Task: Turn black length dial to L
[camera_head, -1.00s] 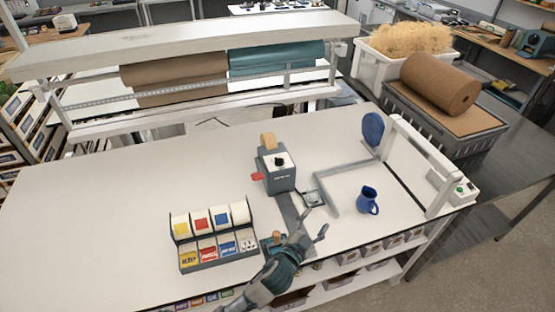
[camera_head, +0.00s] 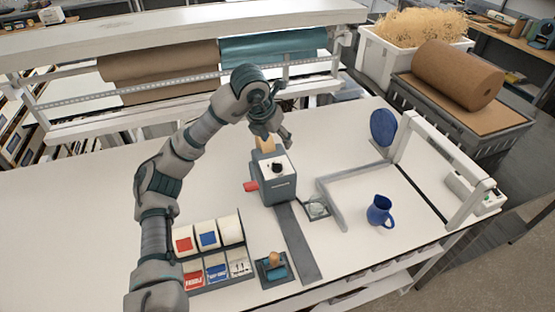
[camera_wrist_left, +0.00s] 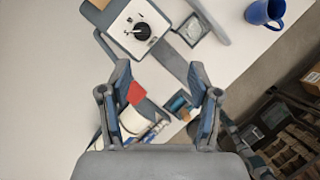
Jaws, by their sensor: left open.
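The black dial (camera_head: 277,168) sits on the white top of a grey dispenser (camera_head: 284,190) in the head view. In the left wrist view the dial (camera_wrist_left: 142,31) is near the top, with small marks around it too small to read. I cannot tell its setting. My left gripper (camera_head: 275,139) is above and behind the dispenser in the head view, apart from the dial. In the left wrist view its two fingers (camera_wrist_left: 159,84) are spread with nothing between them. My right gripper is not in view.
A red lever (camera_head: 251,186) sticks out of the dispenser's left side. A label-roll rack (camera_head: 240,262) stands in front, partly behind my left arm. A blue jug (camera_head: 380,211) and a grey angled frame (camera_head: 338,205) are to the right. Kraft and teal paper rolls hang behind.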

